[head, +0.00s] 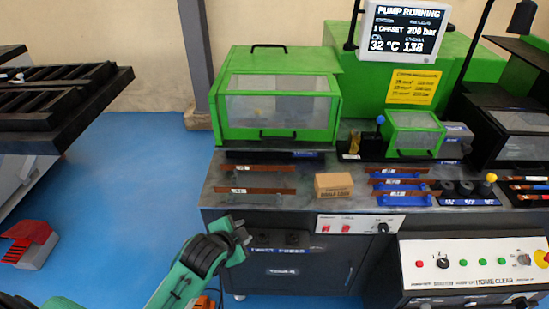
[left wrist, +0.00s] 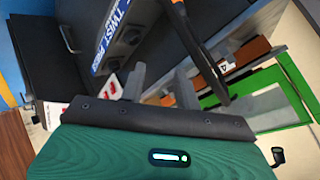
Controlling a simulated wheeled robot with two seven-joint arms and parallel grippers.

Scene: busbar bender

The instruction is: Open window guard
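A large green guard (head: 272,135) with a clear window (head: 280,108) covers the left part of the bench. Its front looks closed, and a black handle (head: 277,134) runs along the lower front edge. A smaller green guard (head: 414,135) with a clear panel stands to its right. My left gripper (head: 240,232) is at the bench's front left, below and left of the large guard and apart from it. In the left wrist view its two fingers (left wrist: 160,84) stand apart with nothing held. A green frame (left wrist: 290,95) shows at that view's right. My right gripper is not in view.
Brown bars (head: 262,191) and a cardboard box (head: 333,185) lie on the bench before the large guard. A control panel (head: 360,223) lines the bench front.

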